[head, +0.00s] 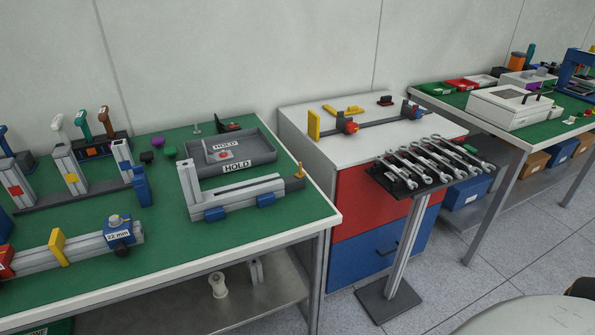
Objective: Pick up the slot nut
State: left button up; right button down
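I cannot pick out a slot nut with certainty; at this distance the small parts are too small to tell. An L-shaped aluminium profile frame (240,192) with blue clamps lies on the green-topped bench (160,264). Behind it is a grey tray (262,150) labelled HOLD, with a HOLD card and a small red-marked part (224,154) inside. Neither of my grippers is in view.
A stand (400,255) holding several wrenches (430,162) rises in front of a red and blue drawer cabinet (365,208). Coloured-handled tools stand in a rack (100,145) at the back left. Another green bench (455,98) is at right. Grey floor is open between.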

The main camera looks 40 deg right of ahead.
aim_at(300, 174)
jog(key=u, duration=0.4)
jog(key=k, duration=1)
jog(key=z, duration=0.85)
jog(key=i, duration=1.1)
jog(key=z, duration=0.1)
